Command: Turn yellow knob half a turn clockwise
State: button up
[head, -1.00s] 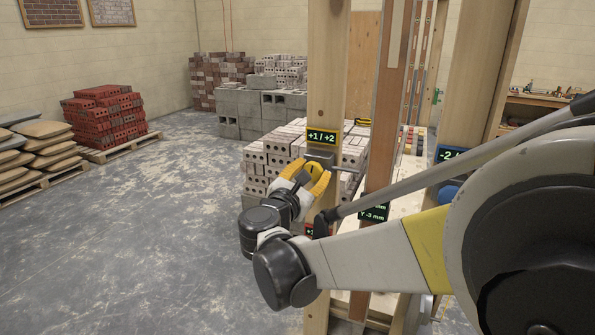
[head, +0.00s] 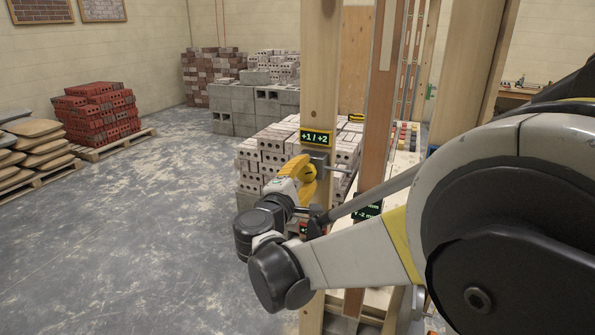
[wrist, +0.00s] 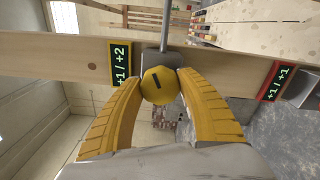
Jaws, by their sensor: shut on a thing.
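A display (head: 316,137) reading +1 / +2 is just above the knob.
A wooden post (head: 320,70) carries the knob, and a thin metal rod (wrist: 165,25) runs from the block. A brown board (head: 376,110) stands to its right. A dark readout (head: 368,210) shows Y -2 mm.

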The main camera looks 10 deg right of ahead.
jog(key=m, duration=0.5)
jog(key=shift+m, duration=0.3)
jog(key=m+p, duration=0.1)
jog(key=m, duration=1)
jog(key=shift+m, duration=0.4)
jog(key=shift+c, duration=0.2)
jog(key=m, duration=0.6)
jog(key=shift+f, duration=0.1)
jog(key=o, duration=1.2)
